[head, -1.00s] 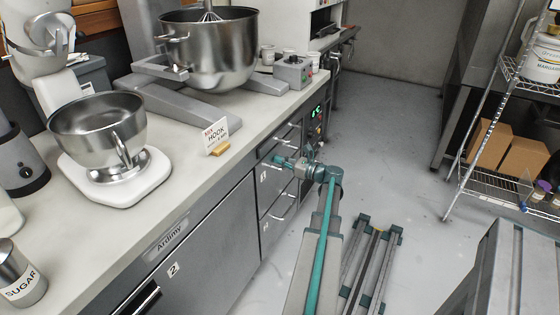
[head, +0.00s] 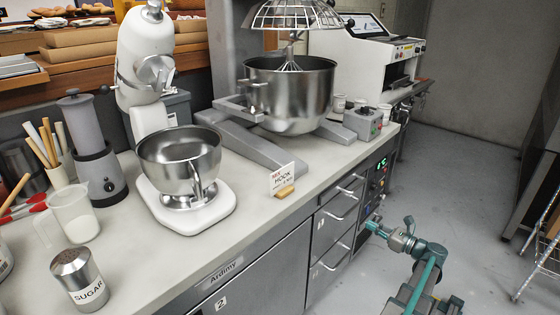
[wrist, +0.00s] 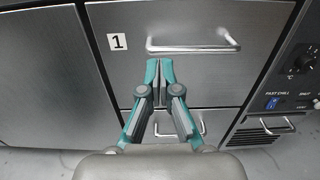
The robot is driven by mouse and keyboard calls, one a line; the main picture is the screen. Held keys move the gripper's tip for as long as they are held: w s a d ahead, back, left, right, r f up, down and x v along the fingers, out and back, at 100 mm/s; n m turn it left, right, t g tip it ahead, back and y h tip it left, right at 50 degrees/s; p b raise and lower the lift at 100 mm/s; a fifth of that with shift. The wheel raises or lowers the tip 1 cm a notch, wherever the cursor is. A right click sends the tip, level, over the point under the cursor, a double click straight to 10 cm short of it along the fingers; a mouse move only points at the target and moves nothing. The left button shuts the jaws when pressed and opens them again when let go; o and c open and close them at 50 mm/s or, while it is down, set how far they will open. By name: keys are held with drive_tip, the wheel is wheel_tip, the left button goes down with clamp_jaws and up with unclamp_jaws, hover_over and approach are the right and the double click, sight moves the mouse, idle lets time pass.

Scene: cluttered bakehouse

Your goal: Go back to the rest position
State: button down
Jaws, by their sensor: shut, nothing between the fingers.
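My gripper (wrist: 159,68) shows in the wrist view with its two teal fingertips together and nothing between them. It points at the grey drawer fronts under the counter, below the handle of the drawer (wrist: 245,75) beside the number 1 label. In the head view my gripper (head: 372,226) is small and low at the right, in front of the chiller's control panel (head: 379,172). From the head view I cannot tell whether it touches the cabinet.
The counter (head: 235,228) holds a white stand mixer (head: 192,206), a large steel mixing bowl (head: 290,95), a sign (head: 283,180), a sugar shaker (head: 78,279) and a measuring jug (head: 73,214). A wire shelf (head: 540,255) stands at the right. The floor (head: 455,175) between is clear.

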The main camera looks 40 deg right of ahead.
drive_tip(key=a+f+n+g, duration=0.6)
drive_tip(key=a+f+n, duration=0.2)
drive_tip(key=f, duration=0.6)
drive_tip(key=a+f+n+g+y, duration=0.1)
drive_tip(key=a+f+n+g, duration=0.25)
drive_tip(key=a+f, duration=0.4)
drive_tip(key=a+f+n+g+y, duration=0.1)
drive_tip(key=a+f+n+g, duration=0.3)
drive_tip(key=a, duration=0.7)
drive_tip(key=a+f+n+g+y, duration=0.1)
drive_tip(key=a+f+n+g, duration=0.2)
drive_tip(key=a+f+n, duration=0.5)
drive_tip(key=s+a+f+n+g+h, duration=0.3)
drive_tip(key=s+a+n+g, duration=0.15)
drive_tip(key=s+a, duration=0.6)
drive_tip(key=s+a+f+n+g+h, duration=0.35)
drive_tip(key=s+a+n, duration=0.3)
drive_tip(key=a, duration=0.75)
wheel_tip(320, 180, up, 13)
drive_tip(key=p, duration=1.2)
drive_tip(key=shift+a+r+y+p, duration=0.15)
drive_tip(key=shift+a+y+p, duration=0.1)
drive_tip(key=shift+y+p, duration=0.15)
